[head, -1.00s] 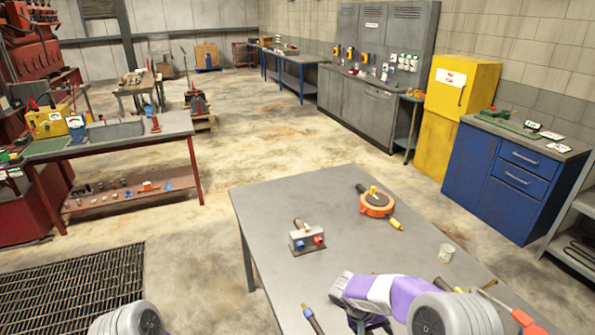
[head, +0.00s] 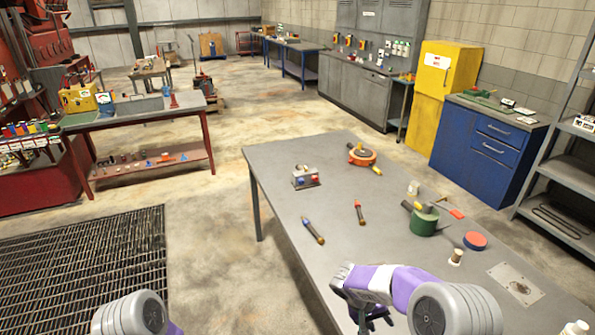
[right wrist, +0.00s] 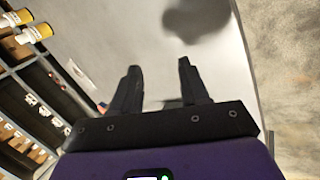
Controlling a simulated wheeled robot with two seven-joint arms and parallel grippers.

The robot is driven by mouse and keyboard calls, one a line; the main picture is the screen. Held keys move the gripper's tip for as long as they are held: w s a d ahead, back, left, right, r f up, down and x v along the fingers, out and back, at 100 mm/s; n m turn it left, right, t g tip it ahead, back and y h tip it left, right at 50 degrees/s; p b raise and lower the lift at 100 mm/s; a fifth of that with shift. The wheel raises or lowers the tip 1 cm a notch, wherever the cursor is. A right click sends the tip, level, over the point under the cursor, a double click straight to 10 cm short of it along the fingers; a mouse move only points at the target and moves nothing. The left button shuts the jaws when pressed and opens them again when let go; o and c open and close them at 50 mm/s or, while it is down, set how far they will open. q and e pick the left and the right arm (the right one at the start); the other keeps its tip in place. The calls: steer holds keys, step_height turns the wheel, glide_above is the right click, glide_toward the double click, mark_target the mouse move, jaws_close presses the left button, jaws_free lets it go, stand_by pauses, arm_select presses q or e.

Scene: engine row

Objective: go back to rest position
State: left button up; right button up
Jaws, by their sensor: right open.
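My right gripper (head: 368,316) is at the near left edge of the grey table (head: 290,165) in the head view, apart from the objects on it. In the right wrist view its two dark fingers (right wrist: 157,85) are spread apart with nothing between them. My left arm shows only as a grey rounded link with a bit of purple at the bottom left of the head view. The left gripper itself is out of view.
The table holds a socket box (head: 305,177), an orange cable reel (head: 362,155), two screwdriver-like tools (head: 313,231), a green roll (head: 424,221) and a red-blue disc (head: 475,241). A floor grate (head: 85,265) lies left. Open floor (head: 205,225) lies between.

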steer(key=s+a+f+m+y, duration=0.1)
steer(key=s+a+f+y, duration=0.45)
steer(key=s+f, duration=0.5)
steer(key=s+a+f+m+y, duration=0.1)
steer(key=s+a+f+y, duration=0.5)
steer(key=s+f, duration=0.4)
arm_select(q)
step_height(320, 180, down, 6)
steer(key=b, duration=0.6)
arm_select(e)
steer(key=shift+m+t+h, duration=0.3)
steer(key=shift+h, duration=0.35)
steer(key=f, duration=0.3)
steer(key=a+f, duration=0.1)
steer(key=shift+s+f, duration=0.35)
